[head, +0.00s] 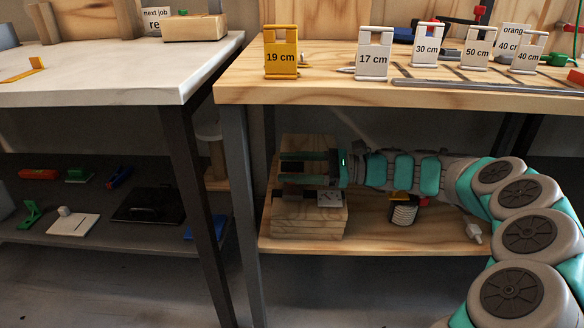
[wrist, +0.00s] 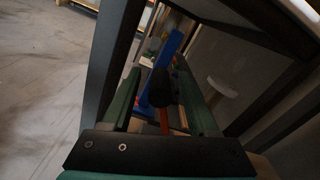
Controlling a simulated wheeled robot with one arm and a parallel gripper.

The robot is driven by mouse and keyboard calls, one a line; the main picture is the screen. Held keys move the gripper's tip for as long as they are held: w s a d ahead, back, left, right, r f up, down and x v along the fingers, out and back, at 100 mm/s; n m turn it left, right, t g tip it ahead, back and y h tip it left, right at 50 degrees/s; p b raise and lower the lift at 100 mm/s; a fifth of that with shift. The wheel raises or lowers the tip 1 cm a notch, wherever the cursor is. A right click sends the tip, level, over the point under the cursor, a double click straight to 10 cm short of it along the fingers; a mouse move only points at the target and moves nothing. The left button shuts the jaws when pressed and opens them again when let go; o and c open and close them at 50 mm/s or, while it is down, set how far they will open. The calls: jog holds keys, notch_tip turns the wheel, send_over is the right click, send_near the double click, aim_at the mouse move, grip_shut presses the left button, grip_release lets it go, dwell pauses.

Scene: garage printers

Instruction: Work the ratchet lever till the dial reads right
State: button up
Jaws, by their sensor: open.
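My gripper (head: 283,168) reaches in from the right under the wooden bench, above a wooden block (head: 310,222) on the lower shelf. Its two green fingers are apart. In the wrist view the open gripper (wrist: 160,68) has a black-ended lever (wrist: 160,88) with a red-orange stem between its fingers; I cannot tell whether either finger touches it. A small pale plate with dark marks, perhaps the dial (head: 330,199), sits at the block's front right; its reading is too small to make out. The ratchet's body is mostly hidden by my gripper.
The bench top (head: 300,92) lies above my arm, and a dark table leg (head: 200,215) stands left of the block. A dark-and-white cylinder (head: 404,214) stands on the shelf right of the block. Labelled stands, including a yellow one (head: 281,58), are on the bench.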

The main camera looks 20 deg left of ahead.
grip_shut()
dwell(0.5)
dwell(0.9)
